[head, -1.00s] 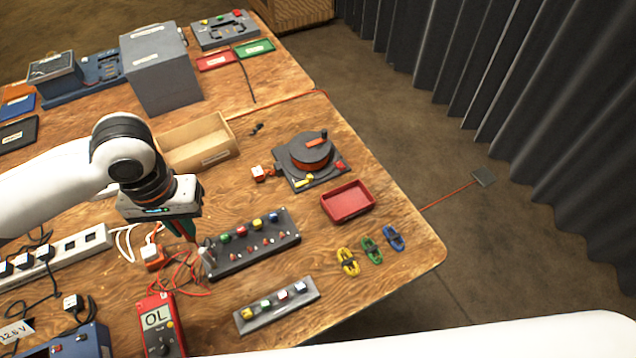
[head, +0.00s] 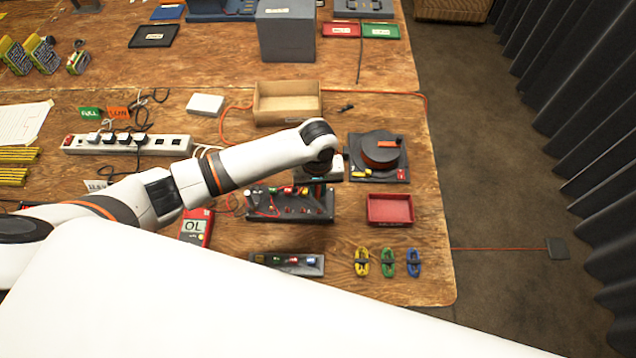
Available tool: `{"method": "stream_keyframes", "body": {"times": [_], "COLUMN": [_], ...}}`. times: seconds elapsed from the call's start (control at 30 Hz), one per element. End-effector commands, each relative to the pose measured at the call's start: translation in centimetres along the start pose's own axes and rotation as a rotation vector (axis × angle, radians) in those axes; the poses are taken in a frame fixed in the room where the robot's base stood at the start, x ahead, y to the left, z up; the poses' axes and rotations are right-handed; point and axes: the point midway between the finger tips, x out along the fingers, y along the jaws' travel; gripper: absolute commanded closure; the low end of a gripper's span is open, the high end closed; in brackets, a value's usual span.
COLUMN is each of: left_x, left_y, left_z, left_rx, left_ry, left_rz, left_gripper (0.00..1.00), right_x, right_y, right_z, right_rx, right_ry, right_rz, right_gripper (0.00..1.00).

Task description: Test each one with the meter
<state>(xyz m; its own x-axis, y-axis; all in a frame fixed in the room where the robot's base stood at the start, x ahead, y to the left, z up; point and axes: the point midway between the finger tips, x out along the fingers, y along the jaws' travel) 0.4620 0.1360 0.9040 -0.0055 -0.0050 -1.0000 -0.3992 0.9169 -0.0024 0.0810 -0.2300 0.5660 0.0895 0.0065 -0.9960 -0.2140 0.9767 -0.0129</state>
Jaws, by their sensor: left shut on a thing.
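A red multimeter (head: 196,228) reading OL lies on the wooden bench, with red leads running right. A dark test block (head: 290,207) with coloured caps and small parts stands right of it. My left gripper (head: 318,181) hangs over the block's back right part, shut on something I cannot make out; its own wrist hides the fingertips. A grey strip (head: 288,262) with several coloured caps lies in front, partly covered by a white shape. A red tray (head: 390,209) sits to the right, seemingly empty. My right gripper is not in view.
A dark device with an orange lever (head: 380,154) stands behind the tray. Yellow, green and blue cable coils (head: 387,262) lie near the front edge. A power strip (head: 125,143), an open wooden box (head: 287,103) and a grey box (head: 286,32) are farther back.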

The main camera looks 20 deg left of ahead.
Motion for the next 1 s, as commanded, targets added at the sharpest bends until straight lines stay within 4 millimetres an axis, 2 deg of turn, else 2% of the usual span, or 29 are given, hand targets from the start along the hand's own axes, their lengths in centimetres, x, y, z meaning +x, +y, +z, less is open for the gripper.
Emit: {"method": "stream_keyframes", "body": {"times": [0.47, 0.7, 1.0], "left_x": [4.4, 5.3, 5.4], "left_y": [0.0, 0.0, 0.0], "left_z": [0.1, 0.1, 0.1], "left_rx": [0.002, 0.000, 0.001], "left_ry": [-0.001, 0.000, 0.000], "left_rz": [0.000, 0.000, 0.000], "left_gripper": [1.00, 1.00, 1.00], "right_x": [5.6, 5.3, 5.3], "right_y": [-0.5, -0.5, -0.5], "right_z": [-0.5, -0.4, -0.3], "right_rx": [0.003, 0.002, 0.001], "right_ry": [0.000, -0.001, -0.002], "right_rz": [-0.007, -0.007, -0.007], "right_gripper": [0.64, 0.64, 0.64]}}
